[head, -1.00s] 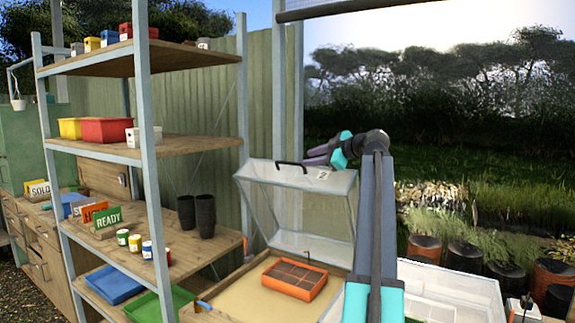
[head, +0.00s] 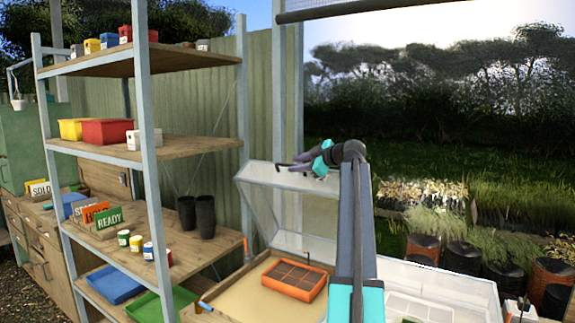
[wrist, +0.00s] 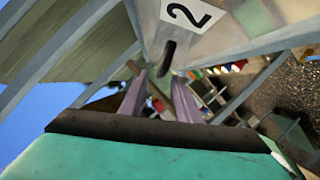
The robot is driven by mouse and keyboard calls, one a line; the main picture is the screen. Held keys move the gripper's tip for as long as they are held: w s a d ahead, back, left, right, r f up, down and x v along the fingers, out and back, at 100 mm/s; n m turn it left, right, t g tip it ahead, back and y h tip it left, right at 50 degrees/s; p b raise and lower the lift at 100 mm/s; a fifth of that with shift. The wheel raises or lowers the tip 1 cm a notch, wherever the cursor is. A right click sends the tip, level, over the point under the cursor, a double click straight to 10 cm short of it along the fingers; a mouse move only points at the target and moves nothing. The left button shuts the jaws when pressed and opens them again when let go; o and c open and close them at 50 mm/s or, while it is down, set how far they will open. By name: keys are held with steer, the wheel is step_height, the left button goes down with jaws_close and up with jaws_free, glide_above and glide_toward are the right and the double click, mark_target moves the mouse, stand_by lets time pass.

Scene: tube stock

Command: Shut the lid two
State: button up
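Lid two (head: 300,215) is a clear cover with a pale frame, standing raised and tilted at the back of a wooden box with a sandy floor (head: 243,297). Its white label "2" (wrist: 187,13) shows in the wrist view; in the head view my gripper hides it. The dark handle (wrist: 168,58) appears just beyond and between my fingertips in the wrist view. My gripper (head: 292,164) is at the lid's upper edge, by the handle. Its purple fingers (wrist: 161,77) are apart, with nothing clearly held. Whether they touch the handle I cannot tell.
An orange tray (head: 294,280) sits inside the box under the lid. Another clear-walled box (head: 480,290) stands to the right. A shelf rack (head: 152,150) with pots, tins and signs stands at left. Dark pots with plants stand outside at right.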

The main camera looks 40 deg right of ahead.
mark_target(287, 166)
steer(key=shift+p+x, duration=0.7)
steer(key=shift+x, duration=2.2)
jaws_close()
steer(key=shift+a, duration=0.2)
